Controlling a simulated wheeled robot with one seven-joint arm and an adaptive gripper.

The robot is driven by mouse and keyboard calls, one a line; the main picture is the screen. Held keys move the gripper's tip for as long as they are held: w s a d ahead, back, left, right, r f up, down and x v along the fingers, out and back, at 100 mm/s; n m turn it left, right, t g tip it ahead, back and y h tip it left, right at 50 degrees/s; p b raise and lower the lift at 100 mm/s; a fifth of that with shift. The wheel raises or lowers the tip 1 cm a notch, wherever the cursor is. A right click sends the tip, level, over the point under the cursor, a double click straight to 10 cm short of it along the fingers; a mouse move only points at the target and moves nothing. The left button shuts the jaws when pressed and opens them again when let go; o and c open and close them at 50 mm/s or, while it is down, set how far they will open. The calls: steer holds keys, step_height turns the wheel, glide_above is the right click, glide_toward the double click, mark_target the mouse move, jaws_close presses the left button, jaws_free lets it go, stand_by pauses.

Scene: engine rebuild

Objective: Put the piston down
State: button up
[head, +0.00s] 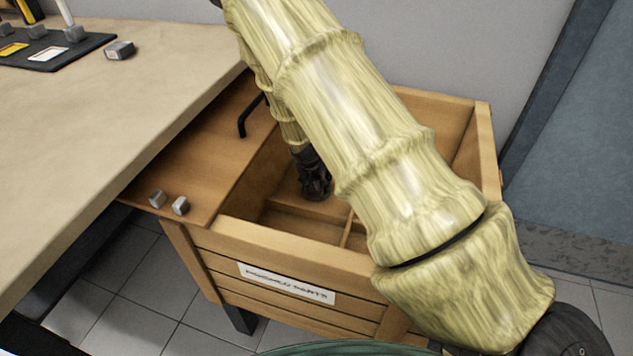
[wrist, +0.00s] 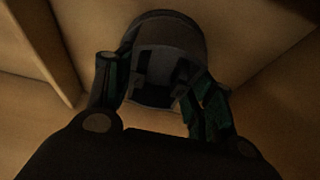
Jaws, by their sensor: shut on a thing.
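My gripper (head: 314,184) reaches down inside a wooden crate (head: 297,242). In the wrist view my gripper (wrist: 160,100) is shut on the piston (wrist: 172,38), a dark grey round part with its hollow underside facing the camera. The piston is at the crate's inside, close to the pale wooden surfaces; I cannot tell whether it touches the floor of the crate. In the head view the piston is hidden by my gripper and the crate wall.
Dividers (head: 347,229) split the crate inside. A workbench (head: 110,120) with a dark tray (head: 50,52) stands left.

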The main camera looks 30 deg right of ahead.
steer(key=o, duration=1.3)
steer(key=shift+o, duration=0.2)
steer(key=shift+a+r, duration=0.1)
steer(key=shift+r, duration=0.45)
steer(key=p+v, duration=0.3)
steer(key=v, duration=0.8)
steer(key=shift+s, duration=0.2)
